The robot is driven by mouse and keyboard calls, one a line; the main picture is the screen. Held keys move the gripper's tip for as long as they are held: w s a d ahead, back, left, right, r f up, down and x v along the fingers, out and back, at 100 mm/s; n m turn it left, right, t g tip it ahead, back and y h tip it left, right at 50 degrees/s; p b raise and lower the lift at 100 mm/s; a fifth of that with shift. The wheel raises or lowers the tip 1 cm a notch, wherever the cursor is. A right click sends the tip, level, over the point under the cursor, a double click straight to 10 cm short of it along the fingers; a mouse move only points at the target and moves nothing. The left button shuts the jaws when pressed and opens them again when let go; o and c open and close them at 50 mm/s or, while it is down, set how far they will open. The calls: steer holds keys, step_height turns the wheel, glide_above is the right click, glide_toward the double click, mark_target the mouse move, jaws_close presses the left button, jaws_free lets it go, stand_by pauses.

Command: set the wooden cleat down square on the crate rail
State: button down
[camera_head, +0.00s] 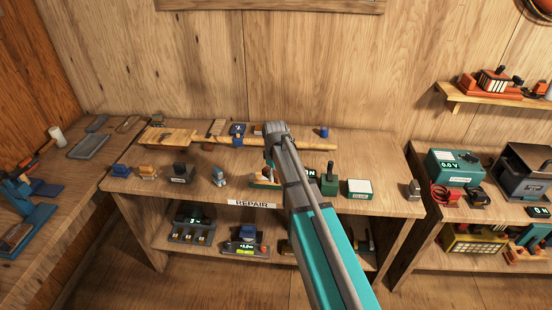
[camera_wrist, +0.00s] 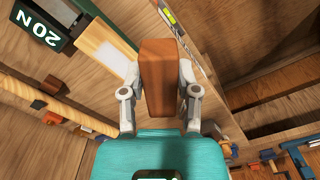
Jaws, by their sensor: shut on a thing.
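My gripper (camera_wrist: 159,78) is shut on a reddish-brown wooden block, the cleat (camera_wrist: 158,55), with one finger on each long side. The cleat stands out lengthwise past the fingertips. In the head view my gripper (camera_head: 271,163) is over the middle of the repair bench, mostly behind my own arm, and the cleat cannot be made out clearly there. A pale wooden piece with a whitish panel (camera_wrist: 105,45) lies just left of the cleat in the wrist view. I cannot tell which piece is the crate rail, or whether the cleat touches anything.
The repair bench (camera_head: 390,190) carries a dark green box (camera_head: 329,180), a white-topped box (camera_head: 359,188) and several small items left of my arm. A long wooden rod (camera_head: 300,144) lies along its back.

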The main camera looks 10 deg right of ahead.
steer(key=w+d+n, duration=0.2)
steer(key=w+n, duration=0.5)
steer(key=w, duration=0.1)
steer(key=shift+w+d+r, duration=0.15)
steer(key=shift+w+d, duration=0.2)
steer(key=shift+w, duration=0.05)
steer(key=shift+f+b, duration=2.8)
steer(key=shift+f, duration=0.1)
steer(key=shift+f+b, duration=1.1)
stand_by(0.3)
steer(key=shift+c, duration=1.3)
jaws_free()
steer(key=shift+r, duration=0.1)
